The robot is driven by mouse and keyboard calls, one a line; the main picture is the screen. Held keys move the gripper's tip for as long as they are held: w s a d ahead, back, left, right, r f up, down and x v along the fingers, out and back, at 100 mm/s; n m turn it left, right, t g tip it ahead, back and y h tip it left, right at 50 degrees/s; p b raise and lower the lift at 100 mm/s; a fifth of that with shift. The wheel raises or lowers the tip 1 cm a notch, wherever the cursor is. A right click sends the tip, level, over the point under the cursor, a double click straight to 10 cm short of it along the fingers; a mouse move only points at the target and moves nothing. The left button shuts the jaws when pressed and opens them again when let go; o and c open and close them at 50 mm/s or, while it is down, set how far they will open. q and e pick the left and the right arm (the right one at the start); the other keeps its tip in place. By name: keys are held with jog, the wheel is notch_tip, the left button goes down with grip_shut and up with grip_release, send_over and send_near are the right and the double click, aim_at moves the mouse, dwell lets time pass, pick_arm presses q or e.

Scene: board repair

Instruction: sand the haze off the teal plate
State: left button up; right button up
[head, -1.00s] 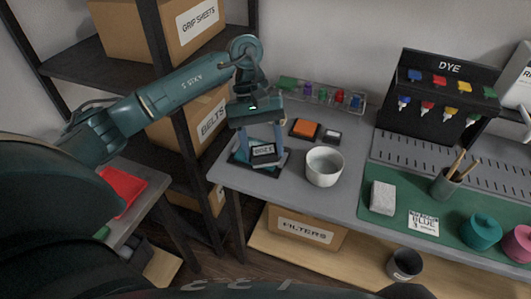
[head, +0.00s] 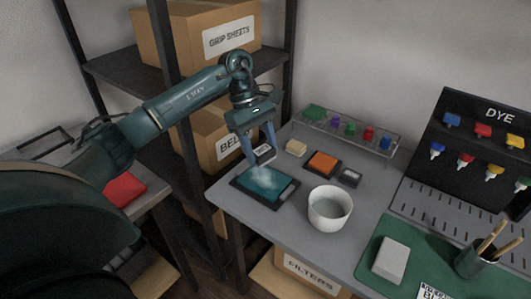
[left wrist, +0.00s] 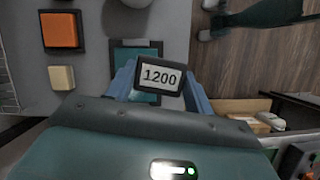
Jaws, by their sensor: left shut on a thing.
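The teal plate (head: 258,188) lies in a dark frame at the left end of the grey bench. A pale cloudy patch of haze shows on its upper middle. My left gripper (head: 261,146) is shut on a small dark sanding block (head: 264,154), whose label reads 1200 in the left wrist view (left wrist: 160,77). The block appears to be above the plate's far edge; the plate's surface is largely uncovered. In the left wrist view, part of the plate (left wrist: 135,58) shows behind the block and fingers. My right gripper is not in view.
A cream block (head: 296,148), an orange pad (head: 323,162) and a small grey-topped item (head: 350,177) lie behind. A white bowl (head: 329,219) stands right of the plate. A rack of colored bottles (head: 350,140) is at the back. Shelving with boxes (head: 215,40) stands at the left.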

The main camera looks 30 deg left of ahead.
pick_arm(q)
jog(key=shift+w+a+f, duration=0.1)
jog(key=shift+w+f, duration=0.1)
jog(key=shift+f, duration=0.15)
jog(key=shift+s+f+b, duration=0.1)
jog(key=shift+f+b, duration=0.5)
jog(key=shift+f, duration=0.1)
notch_tip(320, 180, down, 3)
jog(key=shift+f+b, duration=0.1)
jog(key=shift+b, duration=0.7)
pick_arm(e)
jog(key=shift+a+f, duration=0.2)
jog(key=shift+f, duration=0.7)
pick_arm(q)
jog(key=shift+a+n, duration=0.1)
jog(key=shift+n, duration=0.2)
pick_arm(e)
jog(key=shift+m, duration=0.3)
